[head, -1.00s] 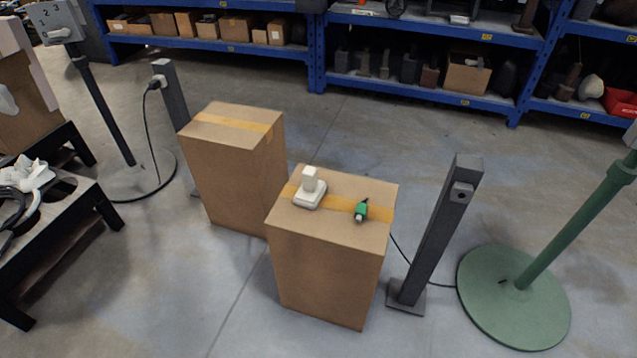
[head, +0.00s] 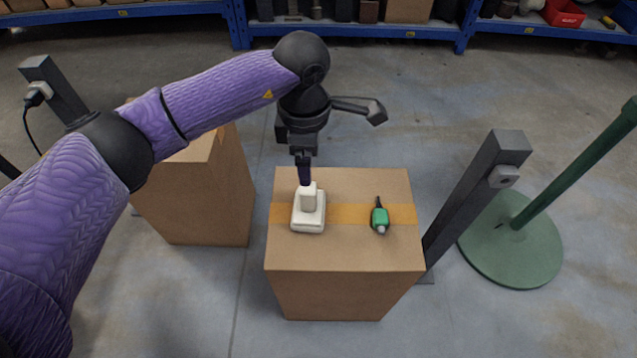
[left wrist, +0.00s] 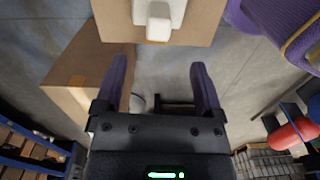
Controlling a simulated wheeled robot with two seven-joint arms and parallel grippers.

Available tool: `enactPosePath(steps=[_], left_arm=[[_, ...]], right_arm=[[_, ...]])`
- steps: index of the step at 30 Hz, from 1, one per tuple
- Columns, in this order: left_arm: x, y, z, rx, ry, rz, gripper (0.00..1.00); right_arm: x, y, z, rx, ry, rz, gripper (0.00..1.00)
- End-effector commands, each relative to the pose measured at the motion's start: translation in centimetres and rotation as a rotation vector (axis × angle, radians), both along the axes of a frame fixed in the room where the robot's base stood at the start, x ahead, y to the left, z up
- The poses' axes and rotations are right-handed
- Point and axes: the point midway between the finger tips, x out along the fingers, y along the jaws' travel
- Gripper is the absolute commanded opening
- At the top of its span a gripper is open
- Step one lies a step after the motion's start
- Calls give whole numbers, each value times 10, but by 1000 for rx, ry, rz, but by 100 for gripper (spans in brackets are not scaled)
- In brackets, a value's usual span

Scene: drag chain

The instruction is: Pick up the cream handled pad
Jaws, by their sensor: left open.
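The cream handled pad (head: 309,222) lies on top of the nearer cardboard box (head: 340,255), its block-like handle pointing up. My left gripper (head: 304,178) comes in from behind the pad, with its fingertips close to the handle in the head view. In the left wrist view the gripper (left wrist: 160,72) is open and empty. The pad (left wrist: 152,20) shows there at the top edge, partly cut off, beyond the fingertips and not between them. My right gripper is not in view.
A green plug-like piece (head: 380,217) lies on the same box, right of the pad. A second box (head: 205,195) stands left, under my left arm. A dark post (head: 470,195) and a green round-based stand (head: 510,240) are at right. Blue shelves (head: 350,27) line the back.

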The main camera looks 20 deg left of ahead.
Motion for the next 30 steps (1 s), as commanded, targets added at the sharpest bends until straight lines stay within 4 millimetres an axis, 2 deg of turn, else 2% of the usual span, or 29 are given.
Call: enactPosePath(steps=[5,12,13,16,22,23,30], left_arm=[[0,2,-33,16,2,-4,88],[2,4,-92,11,9,-2,88],[2,4,-94,12,7,-1,88],[2,4,-100,11,1,-1,88],[2,4,-97,11,-4,0,88],[2,4,-96,10,-4,0,86],[2,4,-97,10,-3,0,35]], right_arm=[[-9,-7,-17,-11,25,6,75],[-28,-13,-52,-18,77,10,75],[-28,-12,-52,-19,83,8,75],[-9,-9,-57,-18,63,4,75],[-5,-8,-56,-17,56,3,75],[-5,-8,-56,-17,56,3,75],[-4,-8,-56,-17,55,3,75]])
